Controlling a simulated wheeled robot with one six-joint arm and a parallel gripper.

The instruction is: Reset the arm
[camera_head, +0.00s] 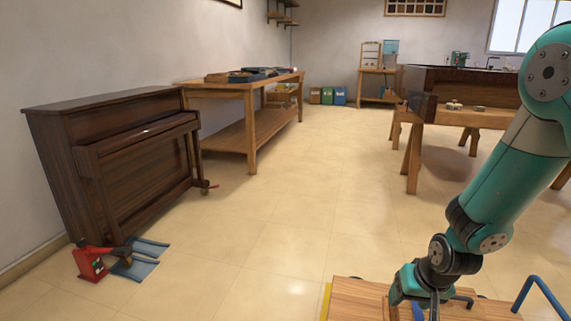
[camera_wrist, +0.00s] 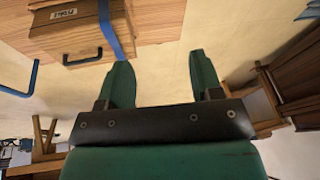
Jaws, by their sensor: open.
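My gripper (camera_wrist: 163,75) is open in the wrist view, with its two green fingers apart and nothing visible between them. Beyond the fingers lies bare pale floor. In the head view my teal arm comes in from the right, bent downward. My gripper there (camera_head: 425,300) hangs at the bottom right, over or beside a wooden surface (camera_head: 356,299), partly hidden by my own wrist. In the wrist view a wooden box (camera_wrist: 80,37) with a label, a dark handle and a blue strip is at the upper left of the fingers.
A dark upright piano (camera_head: 130,165) stands against the left wall, with a red jack (camera_head: 90,262) on the floor before it. A wooden workbench (camera_head: 250,130) stands behind it. Another dark piano body (camera_head: 465,88) rests on trestles at the right. The middle floor is clear.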

